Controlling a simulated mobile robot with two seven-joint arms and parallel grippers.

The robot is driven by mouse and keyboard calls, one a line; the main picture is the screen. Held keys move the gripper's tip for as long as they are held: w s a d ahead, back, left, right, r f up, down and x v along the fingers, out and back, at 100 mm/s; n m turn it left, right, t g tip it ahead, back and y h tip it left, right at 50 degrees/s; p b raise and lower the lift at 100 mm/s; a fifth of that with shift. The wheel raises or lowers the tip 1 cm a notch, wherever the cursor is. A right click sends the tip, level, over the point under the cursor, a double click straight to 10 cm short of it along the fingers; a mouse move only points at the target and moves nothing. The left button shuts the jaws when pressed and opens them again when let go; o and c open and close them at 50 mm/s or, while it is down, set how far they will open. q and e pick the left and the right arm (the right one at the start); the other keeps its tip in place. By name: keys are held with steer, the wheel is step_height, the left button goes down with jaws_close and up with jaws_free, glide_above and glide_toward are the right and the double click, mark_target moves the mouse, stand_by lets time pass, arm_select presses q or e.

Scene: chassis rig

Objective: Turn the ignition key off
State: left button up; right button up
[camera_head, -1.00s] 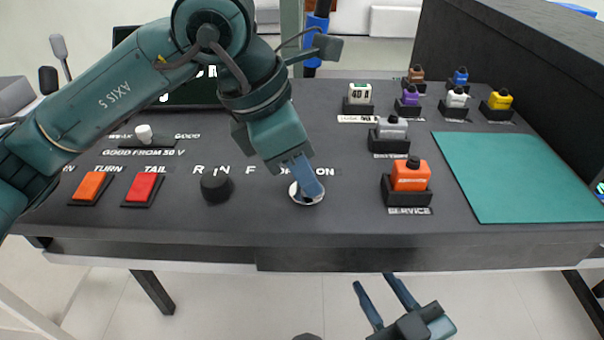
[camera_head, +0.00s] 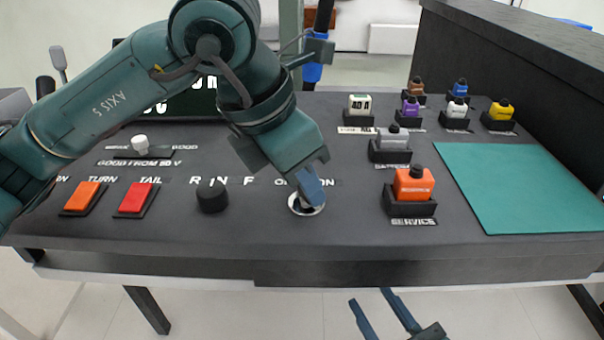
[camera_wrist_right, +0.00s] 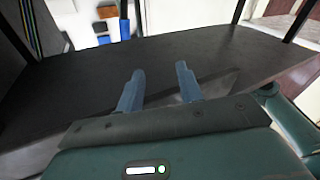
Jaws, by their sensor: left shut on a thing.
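The ignition switch (camera_head: 307,207) is a round silver ring on the dark panel, with lettering behind it that my left arm partly covers. My left gripper (camera_head: 312,190) is at the switch, its blue fingers pointing down onto it and shut on the ignition key. The key itself is hidden by the fingers, so its angle cannot be told. My right gripper (camera_head: 384,314) is open and empty in front of and below the panel edge. Its two spread fingers also show in the right wrist view (camera_wrist_right: 160,88).
A black knob (camera_head: 212,195) stands left of the switch, with red (camera_head: 137,198) and orange (camera_head: 84,196) rockers further left. An orange block (camera_head: 413,184) in a black holder stands to the right. A green mat (camera_head: 520,188) lies at the right, with several small coloured blocks behind.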

arm_select(q)
steer(key=o, duration=1)
steer(key=shift+a+r, duration=0.15)
steer(key=shift+r, duration=0.35)
steer(key=shift+p+v, duration=1.6)
steer(key=shift+v, duration=4.5)
arm_select(e)
steer(key=shift+w+d+f+m+g+h, duration=0.1)
steer(key=shift+d+m+g+h, duration=0.65)
steer(key=shift+g+h, duration=0.3)
steer(key=shift+a, duration=0.1)
arm_select(q)
steer(key=shift+r, duration=0.1)
